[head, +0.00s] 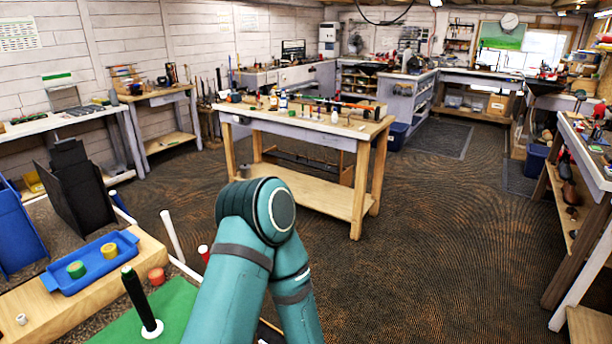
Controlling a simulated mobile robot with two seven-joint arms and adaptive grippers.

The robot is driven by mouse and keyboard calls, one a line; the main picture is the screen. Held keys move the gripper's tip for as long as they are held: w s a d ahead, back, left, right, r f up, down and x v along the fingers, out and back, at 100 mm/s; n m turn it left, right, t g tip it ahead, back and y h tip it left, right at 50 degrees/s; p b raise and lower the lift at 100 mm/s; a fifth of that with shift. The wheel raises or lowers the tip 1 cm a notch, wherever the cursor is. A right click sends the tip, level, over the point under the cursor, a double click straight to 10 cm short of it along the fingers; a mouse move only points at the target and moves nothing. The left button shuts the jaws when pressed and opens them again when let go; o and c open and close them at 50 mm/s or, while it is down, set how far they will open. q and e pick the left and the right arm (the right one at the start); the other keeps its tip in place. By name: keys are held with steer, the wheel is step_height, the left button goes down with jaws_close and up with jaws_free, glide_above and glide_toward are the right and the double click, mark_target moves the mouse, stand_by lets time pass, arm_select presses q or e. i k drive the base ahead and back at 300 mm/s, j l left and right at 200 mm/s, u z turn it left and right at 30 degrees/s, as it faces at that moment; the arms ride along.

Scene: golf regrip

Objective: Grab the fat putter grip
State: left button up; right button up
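A thick black cylinder (138,297) with a dark green top, which looks like a fat putter grip, stands slightly tilted at the lower left. Its foot meets a white ring (152,330) on a green mat (178,303). A teal arm of mine bends in the lower middle, to the right of the cylinder, and hides part of the mat. Neither gripper shows in the head view. The arm and the cylinder look apart in the picture.
A blue tray (62,283) with green and yellow rolls sits on a wooden board (30,312) beside the cylinder. A wooden workbench (305,120) stands further back. Open floor lies right.

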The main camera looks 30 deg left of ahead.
mark_target(152, 328)
steer(key=i+u, duration=0.1)
steer(key=i, duration=0.6)
steer(key=i+l+u, duration=0.1)
steer(key=i, duration=0.6)
steer(key=i+l+u, duration=0.1)
steer(key=u, duration=4.1)
steer(key=z, duration=0.9)
steer(key=j+z, duration=0.15)
steer(key=z, duration=0.2)
steer(key=k+j+z, duration=0.1)
steer(key=z, duration=0.25)
steer(key=k+j+z, duration=0.1)
steer(key=z, duration=0.25)
